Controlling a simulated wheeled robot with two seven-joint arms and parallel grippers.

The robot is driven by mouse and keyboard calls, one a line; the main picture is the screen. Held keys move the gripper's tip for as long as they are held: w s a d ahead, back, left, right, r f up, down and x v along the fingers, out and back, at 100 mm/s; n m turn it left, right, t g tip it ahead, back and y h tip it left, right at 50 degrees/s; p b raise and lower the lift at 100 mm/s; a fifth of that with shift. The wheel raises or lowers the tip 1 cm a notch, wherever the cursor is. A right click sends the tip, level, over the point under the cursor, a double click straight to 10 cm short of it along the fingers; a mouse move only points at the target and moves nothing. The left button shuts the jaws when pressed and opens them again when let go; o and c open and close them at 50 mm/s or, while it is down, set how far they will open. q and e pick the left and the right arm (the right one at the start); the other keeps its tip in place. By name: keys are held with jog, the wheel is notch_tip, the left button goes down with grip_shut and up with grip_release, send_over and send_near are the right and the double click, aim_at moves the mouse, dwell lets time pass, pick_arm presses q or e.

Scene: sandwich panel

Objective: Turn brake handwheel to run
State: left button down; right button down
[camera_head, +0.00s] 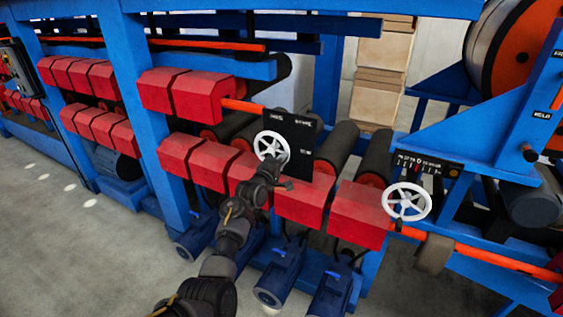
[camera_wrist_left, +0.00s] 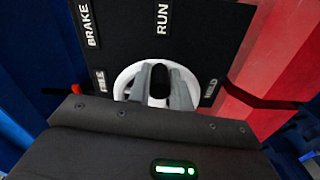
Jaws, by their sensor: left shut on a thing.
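The white brake handwheel (camera_head: 271,146) stands in front of a black label plate (camera_head: 303,136) on the machine. In the left wrist view the handwheel (camera_wrist_left: 128,78) sits below the labels BRAKE (camera_wrist_left: 88,25) and RUN (camera_wrist_left: 162,18), with FREE (camera_wrist_left: 100,81) at its left and HELD (camera_wrist_left: 210,88) at its right. My left gripper (camera_head: 270,168) reaches up to the wheel from below and is shut on it. In the wrist view its grey fingers (camera_wrist_left: 172,90) cover part of the wheel. A small red tip (camera_wrist_left: 76,89) shows left of FREE. My right gripper is not in view.
A second white handwheel (camera_head: 407,202) stands to the right beside a scale plate (camera_head: 428,166). Red roller covers (camera_head: 358,212) lie around my left arm, with blue motors (camera_head: 332,290) below. A blue post (camera_head: 133,85) stands at the left. Grey floor is open at lower left.

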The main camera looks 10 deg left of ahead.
pick_arm(q)
jog(key=shift+a+r, duration=0.15)
jog(key=c, duration=1.3)
grip_release()
jog(key=shift+f, duration=0.2)
jog(key=shift+s, duration=0.35)
jog(key=b+v, duration=0.2)
jog(key=v, duration=0.8)
jog(key=shift+a, duration=0.1)
